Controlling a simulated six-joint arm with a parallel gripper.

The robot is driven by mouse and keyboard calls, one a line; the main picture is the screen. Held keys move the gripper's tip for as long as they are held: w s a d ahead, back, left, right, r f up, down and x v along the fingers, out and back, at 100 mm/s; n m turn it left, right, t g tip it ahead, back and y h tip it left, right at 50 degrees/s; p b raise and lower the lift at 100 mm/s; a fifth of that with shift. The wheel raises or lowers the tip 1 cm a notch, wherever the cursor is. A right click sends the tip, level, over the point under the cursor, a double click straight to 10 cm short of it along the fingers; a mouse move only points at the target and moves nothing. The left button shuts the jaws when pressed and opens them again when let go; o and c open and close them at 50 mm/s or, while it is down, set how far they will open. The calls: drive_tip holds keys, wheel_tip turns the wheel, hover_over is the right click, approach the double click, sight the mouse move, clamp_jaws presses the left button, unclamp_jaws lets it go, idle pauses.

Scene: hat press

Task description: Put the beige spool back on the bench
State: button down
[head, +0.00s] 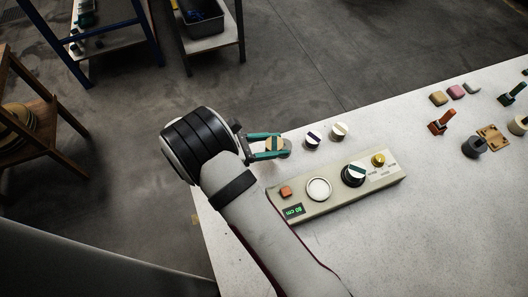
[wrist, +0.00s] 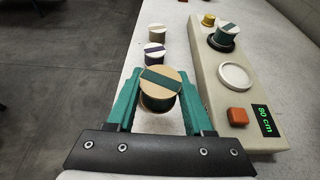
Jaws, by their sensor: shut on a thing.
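My gripper (head: 268,145) has its green fingers closed around the sides of a beige spool (head: 274,144). In the wrist view the beige spool (wrist: 160,80) sits upright between the fingers (wrist: 157,103), its tan top crossed by a dark green band. Its lower part is darker and partly hidden. It is over the bench (head: 370,240), near the back left edge. I cannot tell whether its base touches the bench top.
A purple-banded spool (head: 312,137) and a pale spool (head: 338,131) stand beyond the held one, in a row. A beige control box (head: 330,202) lies alongside, with a white disc (head: 319,188), a green-banded spool (head: 354,173), a yellow knob (head: 378,160) and an orange button (head: 285,192).

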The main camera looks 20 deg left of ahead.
drive_tip(key=a+f, duration=0.1)
drive_tip(key=a, duration=0.1)
drive_tip(key=shift+s+a+f, duration=0.2)
drive_tip(key=shift+a+f, duration=0.1)
drive_tip(key=shift+f, duration=0.05)
wheel_tip(320, 180, down, 3)
drive_tip(key=shift+a+f, duration=0.1)
drive_tip(key=shift+f, duration=0.4)
drive_tip(key=shift+f, duration=0.15)
drive_tip(key=shift+c, duration=1.4)
unclamp_jaws()
